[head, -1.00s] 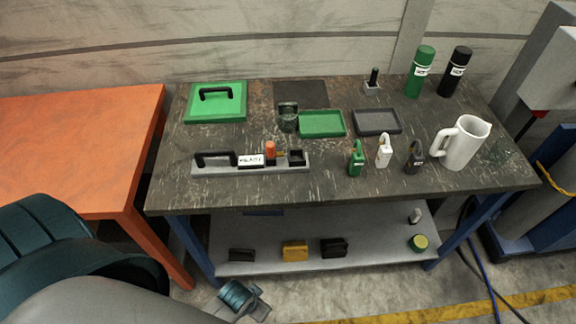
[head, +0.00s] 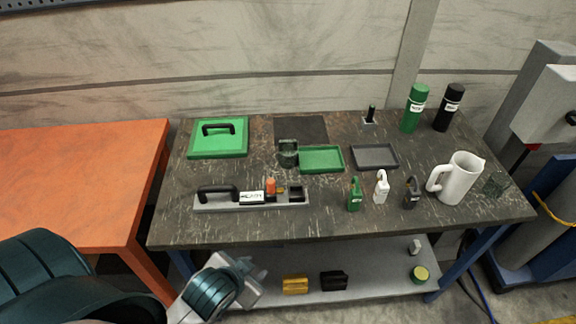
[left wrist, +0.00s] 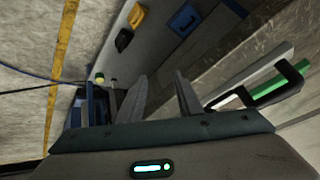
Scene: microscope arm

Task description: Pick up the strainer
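I cannot tell for sure which thing is the strainer. A small dark mesh-like thing (head: 494,184) stands at the table's right end, just right of the white pitcher (head: 460,178). A dark green cup-like thing (head: 288,152) stands mid-table, left of the green tray. My left gripper (head: 256,282) is low, in front of the table's front edge and far from both. In the left wrist view its two fingers (left wrist: 162,78) are apart with nothing seen between them. My right gripper is out of view.
An orange table (head: 75,180) stands left. A lower shelf (head: 385,283) holds small blocks.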

